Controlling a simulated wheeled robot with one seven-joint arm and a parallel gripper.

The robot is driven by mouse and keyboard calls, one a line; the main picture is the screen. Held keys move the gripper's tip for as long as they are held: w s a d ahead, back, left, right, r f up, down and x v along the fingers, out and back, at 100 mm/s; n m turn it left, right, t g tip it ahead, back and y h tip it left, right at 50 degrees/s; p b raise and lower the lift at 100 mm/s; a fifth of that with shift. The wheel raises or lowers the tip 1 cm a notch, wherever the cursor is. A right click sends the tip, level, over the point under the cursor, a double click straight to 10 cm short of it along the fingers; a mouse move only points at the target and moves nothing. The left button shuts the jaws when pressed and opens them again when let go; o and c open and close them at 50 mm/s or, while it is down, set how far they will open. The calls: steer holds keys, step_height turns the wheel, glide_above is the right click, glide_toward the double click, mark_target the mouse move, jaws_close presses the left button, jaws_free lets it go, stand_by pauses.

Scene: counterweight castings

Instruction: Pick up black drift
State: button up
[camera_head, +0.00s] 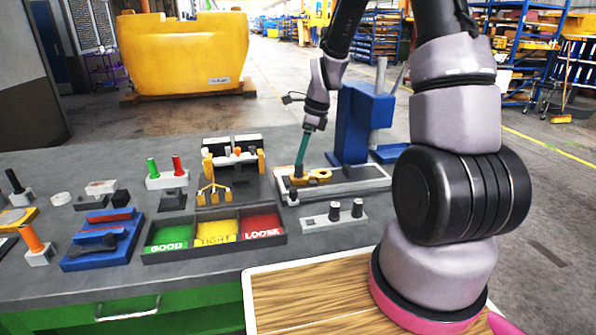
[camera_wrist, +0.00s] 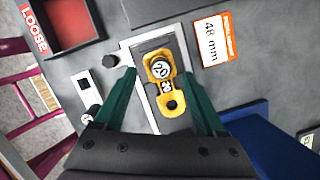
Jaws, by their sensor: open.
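A short black cylinder (camera_head: 297,172), which may be the black drift, stands upright at the left end of a yellow casting (camera_head: 321,176). From above, in the wrist view, a round pale face marked with a number (camera_wrist: 161,69) shows at that end of the yellow casting (camera_wrist: 172,104). Another black peg (camera_head: 14,181) stands in a pale block at the far left. I cannot tell which black piece is the drift.
The casting lies on a pale-edged fixture (camera_head: 352,187). A blue press (camera_head: 362,125) stands close behind. A pale block with black pegs (camera_head: 334,219) is in front. A three-part bin tray (camera_head: 213,249) is at left. A 48 mm card (camera_wrist: 213,42) lies beside the fixture.

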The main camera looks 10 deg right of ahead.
mark_target(299, 171)
steer(key=x, duration=0.4)
steer(key=shift+w+f, duration=0.1)
steer(key=shift+f, duration=0.25)
steer(key=shift+c, duration=0.3)
jaws_close()
